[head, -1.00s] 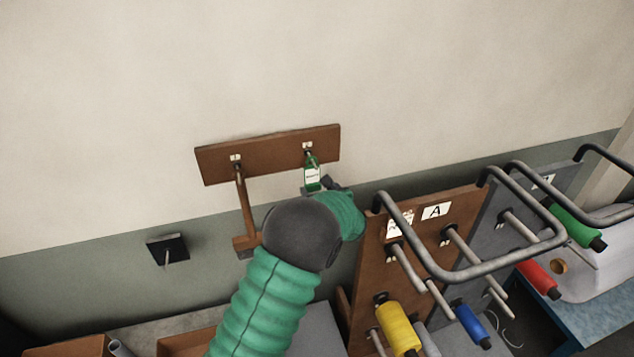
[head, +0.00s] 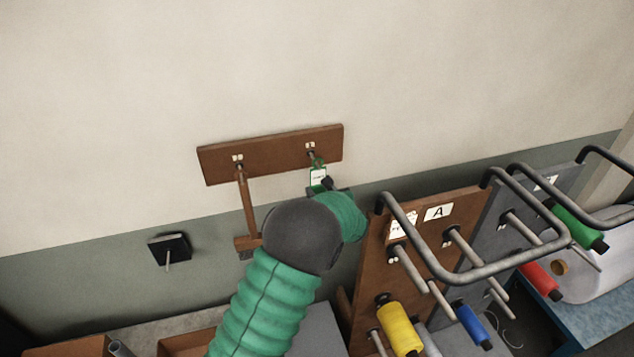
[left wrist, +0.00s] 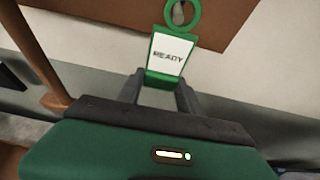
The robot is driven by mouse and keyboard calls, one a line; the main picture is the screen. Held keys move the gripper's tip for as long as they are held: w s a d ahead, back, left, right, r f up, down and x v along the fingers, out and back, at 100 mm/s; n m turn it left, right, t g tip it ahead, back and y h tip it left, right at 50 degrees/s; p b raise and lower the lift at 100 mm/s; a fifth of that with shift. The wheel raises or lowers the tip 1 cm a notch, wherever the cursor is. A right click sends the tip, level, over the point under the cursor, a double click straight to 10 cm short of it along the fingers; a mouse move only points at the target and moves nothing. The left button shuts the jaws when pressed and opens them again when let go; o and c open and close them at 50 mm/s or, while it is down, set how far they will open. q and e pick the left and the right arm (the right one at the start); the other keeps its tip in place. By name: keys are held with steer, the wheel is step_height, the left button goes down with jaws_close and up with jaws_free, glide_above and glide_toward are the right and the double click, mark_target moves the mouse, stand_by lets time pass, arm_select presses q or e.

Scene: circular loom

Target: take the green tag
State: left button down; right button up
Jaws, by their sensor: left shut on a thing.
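The green tag (head: 318,178) has a white face and hangs by its green loop from the right hook on the brown wall board (head: 270,160). In the left wrist view the tag (left wrist: 171,55) reads "READY", and its ring is around the hook (left wrist: 181,14). My left gripper (left wrist: 162,84) is shut on the tag's lower edge, just below the white face. In the head view my left gripper (head: 326,188) is partly hidden behind my own arm. My right gripper is not in view.
A wooden-handled brush or hammer (head: 248,205) hangs from the left hook. A dark wall bracket (head: 168,250) is at lower left. A brown rack panel (head: 437,235) marked "A", with pegs, a grey bar and a yellow spool (head: 398,328), stands close at right.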

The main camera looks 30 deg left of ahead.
arm_select(q)
steer(key=shift+s+a, duration=0.15)
steer(key=shift+s, duration=0.2)
steer(key=v, duration=0.3)
steer(key=f+v, duration=0.1)
steer(key=v, duration=0.1)
steer(key=shift+s+d+b, duration=0.15)
steer(key=shift+d+b, duration=0.2)
steer(key=shift+d, duration=0.2)
